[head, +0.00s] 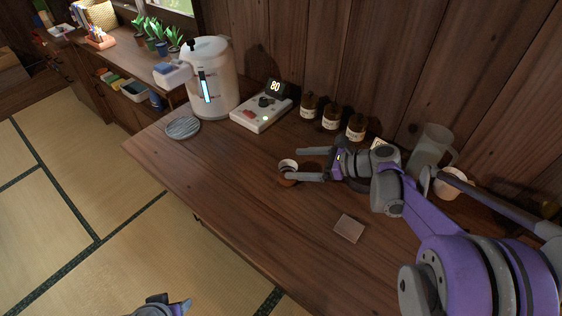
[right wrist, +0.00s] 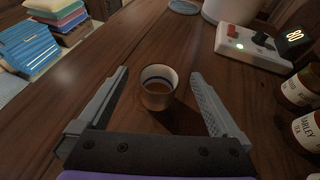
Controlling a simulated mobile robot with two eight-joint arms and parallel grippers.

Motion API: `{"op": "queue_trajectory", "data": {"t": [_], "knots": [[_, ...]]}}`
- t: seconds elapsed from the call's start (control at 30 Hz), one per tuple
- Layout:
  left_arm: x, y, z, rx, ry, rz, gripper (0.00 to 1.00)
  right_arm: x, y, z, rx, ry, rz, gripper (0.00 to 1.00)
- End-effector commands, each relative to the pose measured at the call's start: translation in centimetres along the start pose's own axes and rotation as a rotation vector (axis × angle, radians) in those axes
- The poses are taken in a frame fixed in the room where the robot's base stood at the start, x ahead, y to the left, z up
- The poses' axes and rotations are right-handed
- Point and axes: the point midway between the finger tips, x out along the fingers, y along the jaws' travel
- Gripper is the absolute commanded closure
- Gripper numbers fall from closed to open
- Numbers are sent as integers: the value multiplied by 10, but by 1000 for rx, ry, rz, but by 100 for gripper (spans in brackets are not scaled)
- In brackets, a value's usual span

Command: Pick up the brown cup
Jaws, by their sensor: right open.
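A small cup (head: 288,166) stands upright on the wooden table; in the right wrist view the cup (right wrist: 159,98) has a pale rim, a blue line inside and brown contents. In the head view its lower part looks brown. My right gripper (head: 300,164) is open, low over the table, its fingers pointing at the cup. In the right wrist view the cup is between the two fingers (right wrist: 160,76), with a gap on each side. Part of my left arm (head: 163,305) shows at the bottom edge; whether its gripper is open is not clear.
A white dispenser (head: 209,78), a control box (head: 262,112) reading 80 and a round grille (head: 183,127) stand to the left. Several brown bottles (head: 331,117) line the wall.

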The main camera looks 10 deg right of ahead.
Motion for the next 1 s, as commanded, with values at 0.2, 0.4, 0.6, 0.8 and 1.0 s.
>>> {"op": "queue_trajectory", "data": {"t": [0.2,0.4,0.6,0.8,1.0], "knots": [[24,0,12,0,-9,0,50,11,0,-26,13,1,3,0],[32,0,15,0,-12,0,50,19,0,-34,13,4,5,0],[34,0,16,0,-12,0,50,39,0,-34,12,4,6,0],[38,0,18,0,-14,0,50,60,-2,-38,11,4,7,0],[42,0,19,0,-15,0,50,88,-2,-38,11,4,5,0]]}}
